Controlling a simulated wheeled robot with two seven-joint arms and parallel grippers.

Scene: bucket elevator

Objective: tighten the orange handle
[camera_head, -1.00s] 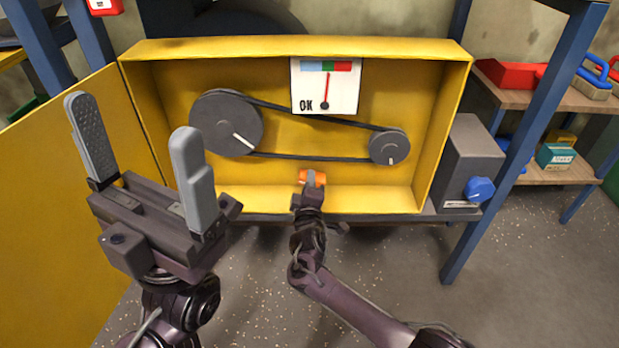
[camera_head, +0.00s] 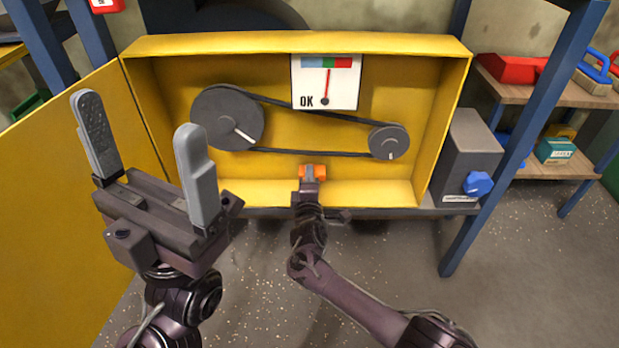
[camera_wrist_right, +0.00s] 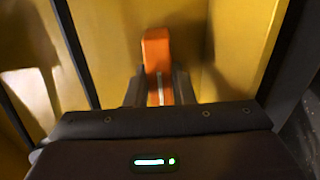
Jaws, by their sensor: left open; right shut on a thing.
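The orange handle (camera_head: 322,171) is at the lower middle of the yellow box (camera_head: 296,46), below the belt. My right gripper (camera_head: 308,174) is shut on the handle and hides part of it. In the right wrist view the handle (camera_wrist_right: 157,52) stands up between the two fingers of the gripper (camera_wrist_right: 160,88). My left gripper (camera_head: 146,150) is open and empty, raised in front of the box's left side. A gauge (camera_head: 325,82) on the back wall has its red needle pointing nearly straight up, near the green and red border, with "OK" beside it.
A belt (camera_head: 305,154) runs around a large pulley (camera_head: 227,117) and a small pulley (camera_head: 388,142). A grey box with a blue knob (camera_head: 478,184) stands at the right, beside a blue post (camera_head: 506,150). The yellow door (camera_head: 60,190) hangs open at left.

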